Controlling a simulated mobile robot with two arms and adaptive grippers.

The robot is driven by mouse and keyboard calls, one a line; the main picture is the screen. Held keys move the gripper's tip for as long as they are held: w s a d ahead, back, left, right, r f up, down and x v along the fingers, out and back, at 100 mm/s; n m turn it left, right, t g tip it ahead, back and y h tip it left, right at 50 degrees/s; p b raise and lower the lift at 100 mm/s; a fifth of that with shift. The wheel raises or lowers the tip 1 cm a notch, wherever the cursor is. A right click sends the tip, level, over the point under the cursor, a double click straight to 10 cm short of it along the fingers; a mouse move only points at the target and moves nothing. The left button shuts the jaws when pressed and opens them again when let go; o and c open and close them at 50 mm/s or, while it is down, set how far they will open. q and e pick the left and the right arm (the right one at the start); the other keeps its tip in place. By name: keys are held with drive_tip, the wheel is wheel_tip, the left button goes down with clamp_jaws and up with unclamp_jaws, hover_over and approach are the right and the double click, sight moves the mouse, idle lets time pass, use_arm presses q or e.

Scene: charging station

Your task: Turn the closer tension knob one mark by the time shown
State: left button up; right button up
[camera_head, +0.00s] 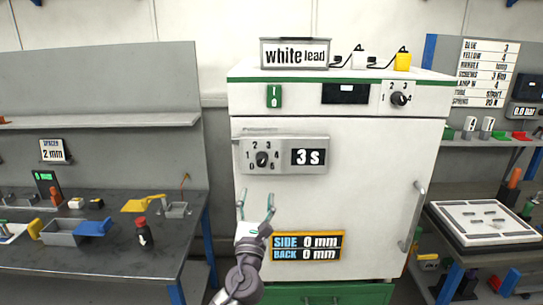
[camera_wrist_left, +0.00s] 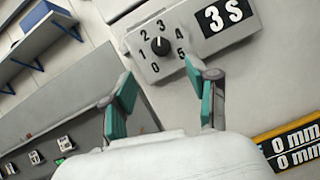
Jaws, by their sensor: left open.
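The closer tension knob (camera_head: 263,159) is small, round and dark, on a grey plate (camera_head: 285,141) with a ring of numbers on the white cabinet door. It also shows in the left wrist view (camera_wrist_left: 159,46), where a small pale mark shows on its upper part; I cannot tell exactly which number it points at. The time display (camera_head: 308,157) right of the knob reads 3 s, also in the wrist view (camera_wrist_left: 228,16). My left gripper (camera_head: 256,202) is open and empty, below the plate and apart from the knob. In the wrist view its teal-padded fingers (camera_wrist_left: 163,92) stand apart below the knob. My right gripper is not in view.
A sign (camera_head: 308,246) reading side 0 mm, back 0 mm is right of my gripper. A vertical door handle (camera_head: 413,218) is at the cabinet's right. Another dial (camera_head: 400,99) is on the upper panel. A cluttered bench (camera_head: 100,262) stands left. The door around the plate is clear.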

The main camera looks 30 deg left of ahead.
sight(261, 165)
use_arm(q)
drive_tip(key=p+x, duration=0.3)
drive_tip(key=x, duration=1)
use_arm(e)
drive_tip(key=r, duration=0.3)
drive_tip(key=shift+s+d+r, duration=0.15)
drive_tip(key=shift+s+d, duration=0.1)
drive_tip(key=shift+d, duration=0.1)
use_arm(q)
drive_tip(key=shift+c, duration=0.5)
drive_tip(key=c, duration=0.3)
clamp_jaws()
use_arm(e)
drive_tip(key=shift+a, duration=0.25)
